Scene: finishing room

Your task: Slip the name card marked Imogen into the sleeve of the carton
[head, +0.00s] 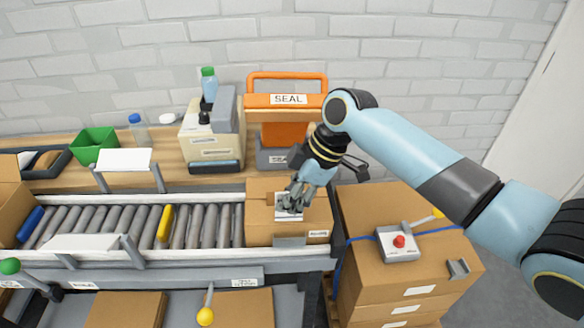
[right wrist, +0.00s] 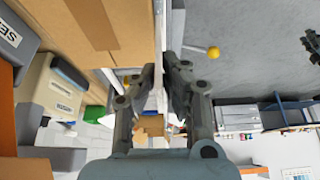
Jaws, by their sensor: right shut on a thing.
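The carton (head: 260,228) is a closed brown box at the right end of the roller conveyor. In the right wrist view the carton (right wrist: 85,22) fills the upper left, with a tape strip along it. A pale sleeve (head: 283,215) lies on its top, partly covered by my right gripper (head: 291,199). My right gripper (right wrist: 161,78) points down at the carton and is shut on a thin pale piece, seen nearly edge-on, which I take for the name card. Its writing is hidden, and I cannot tell whether it is inside the sleeve. My left gripper is not in view.
An orange sealing machine (head: 287,101) marked SEAL stands behind the carton. Stacked cartons (head: 390,275) with a grey red-button box (head: 398,242) stand to the right. A green bin (head: 93,145) and bottles are on the back bench.

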